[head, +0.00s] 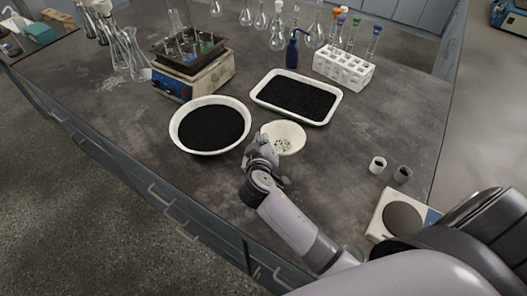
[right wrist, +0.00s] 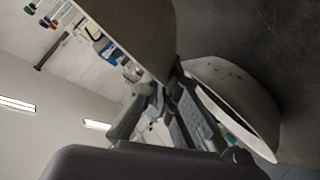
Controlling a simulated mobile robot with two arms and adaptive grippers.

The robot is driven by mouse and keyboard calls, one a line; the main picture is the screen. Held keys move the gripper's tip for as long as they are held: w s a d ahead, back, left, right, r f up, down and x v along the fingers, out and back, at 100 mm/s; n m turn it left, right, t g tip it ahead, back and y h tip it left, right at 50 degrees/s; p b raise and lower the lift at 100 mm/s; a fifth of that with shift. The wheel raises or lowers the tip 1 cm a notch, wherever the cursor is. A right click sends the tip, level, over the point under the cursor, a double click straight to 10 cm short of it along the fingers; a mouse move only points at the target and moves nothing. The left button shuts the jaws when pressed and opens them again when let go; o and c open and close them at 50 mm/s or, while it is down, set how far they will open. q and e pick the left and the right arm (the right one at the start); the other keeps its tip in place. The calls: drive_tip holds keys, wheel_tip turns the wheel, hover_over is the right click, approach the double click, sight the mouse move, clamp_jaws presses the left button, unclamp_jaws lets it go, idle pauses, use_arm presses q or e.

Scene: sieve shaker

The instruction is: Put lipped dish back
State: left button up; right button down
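The lipped dish (head: 288,132) is a small round cream-white dish with pale bits inside, on or just above the bench beside the large black-filled pan. My right gripper (head: 262,150) is at its near left edge. The exact contact is partly hidden by the fingers. I cannot tell whether the dish touches the bench. My left gripper is not in view.
A round white pan (head: 178,133) and a rectangular white tray (head: 332,112) hold black granules. Bare bench lies right of the dish.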

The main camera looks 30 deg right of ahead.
drive_tip(key=shift+f, duration=2.8)
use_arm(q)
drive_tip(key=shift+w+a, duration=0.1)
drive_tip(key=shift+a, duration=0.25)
use_arm(e)
drive_tip(key=c, duration=1.8)
unclamp_jaws()
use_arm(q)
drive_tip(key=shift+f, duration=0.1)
use_arm(e)
drive_tip(key=b+v, duration=0.2)
drive_tip(key=v, duration=0.8)
drive_tip(key=shift+s+a+r, duration=0.1)
drive_tip(key=shift+s+a, duration=0.15)
drive_tip(key=shift+s, duration=0.05)
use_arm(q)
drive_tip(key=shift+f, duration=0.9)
use_arm(e)
drive_tip(key=shift+s+a+r, duration=0.25)
drive_tip(key=shift+s+r, duration=0.05)
drive_tip(key=shift+s, duration=0.2)
